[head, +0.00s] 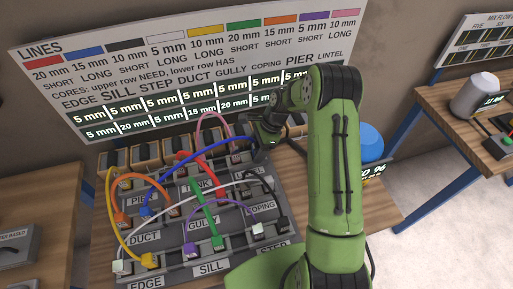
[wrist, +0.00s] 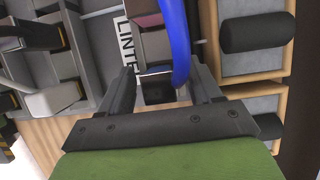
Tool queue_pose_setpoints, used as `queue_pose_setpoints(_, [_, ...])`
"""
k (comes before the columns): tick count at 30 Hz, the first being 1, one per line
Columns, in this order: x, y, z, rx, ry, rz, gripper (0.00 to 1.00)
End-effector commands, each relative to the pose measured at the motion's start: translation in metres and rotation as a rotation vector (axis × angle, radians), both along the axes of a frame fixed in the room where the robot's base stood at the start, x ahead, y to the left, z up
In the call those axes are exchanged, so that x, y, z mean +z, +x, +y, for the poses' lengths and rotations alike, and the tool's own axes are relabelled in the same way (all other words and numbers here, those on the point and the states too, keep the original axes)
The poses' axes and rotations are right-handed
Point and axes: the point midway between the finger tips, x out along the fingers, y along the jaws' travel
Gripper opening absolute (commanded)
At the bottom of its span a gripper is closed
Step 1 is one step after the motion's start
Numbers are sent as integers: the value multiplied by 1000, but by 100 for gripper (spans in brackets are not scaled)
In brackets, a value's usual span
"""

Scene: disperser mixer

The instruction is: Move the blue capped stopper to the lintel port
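My gripper (wrist: 162,82) is at the upper right end of the port panel in the head view (head: 262,140), pointing down at it. In the wrist view its two fingers stand apart with a dark square block (wrist: 158,93) between their tips. A blue line (wrist: 173,40) comes down to this spot beside the right finger. Whether the fingers press on anything is unclear. The blue line's other end has a blue-capped stopper (head: 146,211) at the panel's left. The LINTEL label (wrist: 129,45) shows partly beside the fingers.
A sign board (head: 190,70) stands behind. A blue round object (head: 370,140) lies right of my arm.

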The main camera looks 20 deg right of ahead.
Motion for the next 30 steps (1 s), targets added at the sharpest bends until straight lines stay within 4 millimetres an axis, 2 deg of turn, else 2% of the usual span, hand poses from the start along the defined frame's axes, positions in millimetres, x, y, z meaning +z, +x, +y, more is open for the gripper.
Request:
queue_pose_setpoints(7, [1, 0, 0, 0, 0, 0, 64])
queue_pose_setpoints(10, [9, 1, -4, -1, 0, -3, 64])
queue_pose_setpoints(24, [124, 1, -51, -2, -1, -4, 64])
queue_pose_setpoints(30, [145, 0, -60, 0, 0, -1, 64])
